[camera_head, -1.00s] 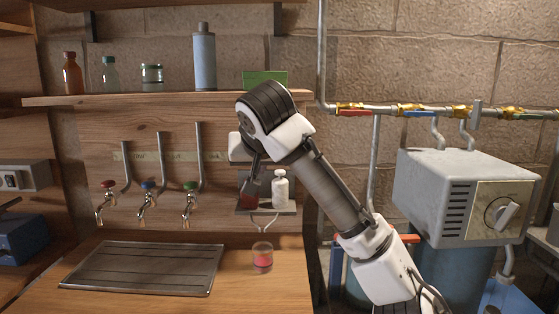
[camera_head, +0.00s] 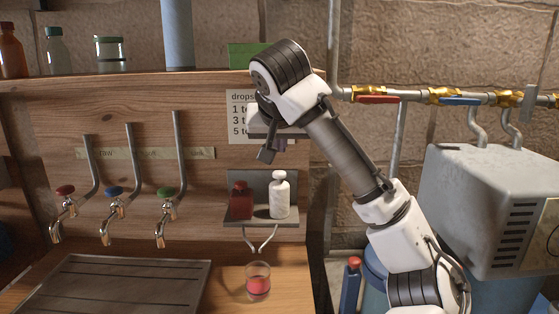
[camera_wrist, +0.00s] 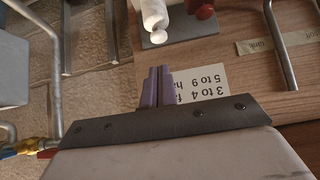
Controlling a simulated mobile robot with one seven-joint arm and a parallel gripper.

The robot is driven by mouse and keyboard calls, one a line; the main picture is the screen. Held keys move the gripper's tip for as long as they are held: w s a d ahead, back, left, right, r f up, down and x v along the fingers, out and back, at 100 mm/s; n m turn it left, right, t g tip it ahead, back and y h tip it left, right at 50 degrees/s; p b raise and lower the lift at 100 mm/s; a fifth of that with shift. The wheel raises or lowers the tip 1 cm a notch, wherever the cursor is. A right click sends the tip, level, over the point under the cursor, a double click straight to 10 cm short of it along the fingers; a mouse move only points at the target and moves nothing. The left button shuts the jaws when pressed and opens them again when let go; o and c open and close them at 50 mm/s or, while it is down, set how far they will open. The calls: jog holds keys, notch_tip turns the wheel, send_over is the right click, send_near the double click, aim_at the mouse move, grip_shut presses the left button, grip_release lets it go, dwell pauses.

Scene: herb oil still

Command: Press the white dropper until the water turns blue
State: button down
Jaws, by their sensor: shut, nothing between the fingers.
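The white dropper (camera_head: 279,195) stands upright on a small grey shelf (camera_head: 262,229) on the wooden back panel. The dark red dropper (camera_head: 241,200) stands to its left on the same shelf. Below them a clear glass (camera_head: 258,282) on the counter holds red liquid. My gripper (camera_head: 268,150) is shut and empty, above the shelf and in front of the panel's paper note. In the wrist view my shut fingers (camera_wrist: 157,87) lie over the note (camera_wrist: 205,90). The white dropper (camera_wrist: 154,14) and part of the red one (camera_wrist: 205,11) show beyond them, apart from the fingers.
Several taps (camera_head: 113,220) stand left above a metal drain tray (camera_head: 118,289). Bottles and a jar (camera_head: 110,52) stand on the upper shelf. A grey metal box (camera_head: 485,208) and valved pipe (camera_head: 460,97) are at right.

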aim_at(279, 175)
jog(key=shift+s, duration=0.15)
jog(key=p+x, duration=0.2)
jog(key=x, duration=0.8)
jog(key=shift+r, duration=0.1)
